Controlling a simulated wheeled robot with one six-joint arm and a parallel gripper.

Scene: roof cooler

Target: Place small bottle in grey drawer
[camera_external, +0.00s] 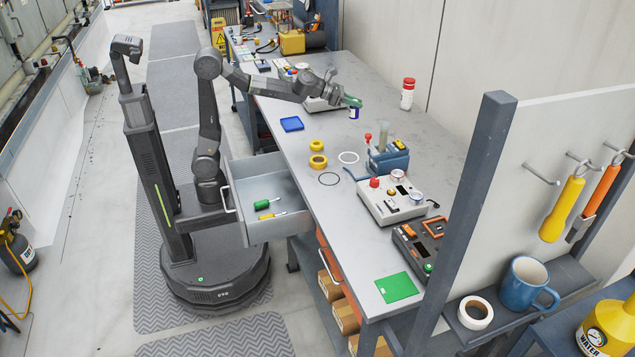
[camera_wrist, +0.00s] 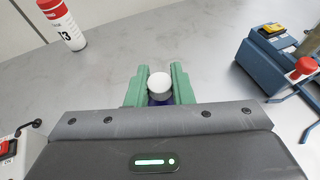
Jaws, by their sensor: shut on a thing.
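My gripper (camera_external: 350,102) is shut on the small bottle (camera_external: 354,113) above the grey workbench. The bottle has a dark blue body with a light band. In the wrist view its round white cap (camera_wrist: 159,86) shows between the green fingers of my gripper (camera_wrist: 159,88), with a bit of blue below it. The grey drawer (camera_external: 262,227) is pulled out from the front of the bench, to the left of and below the bottle. Inside it lie a green-handled tool (camera_external: 263,204) and a yellow-handled tool (camera_external: 270,216).
A red and white bottle (camera_external: 407,94) stands behind the gripper.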

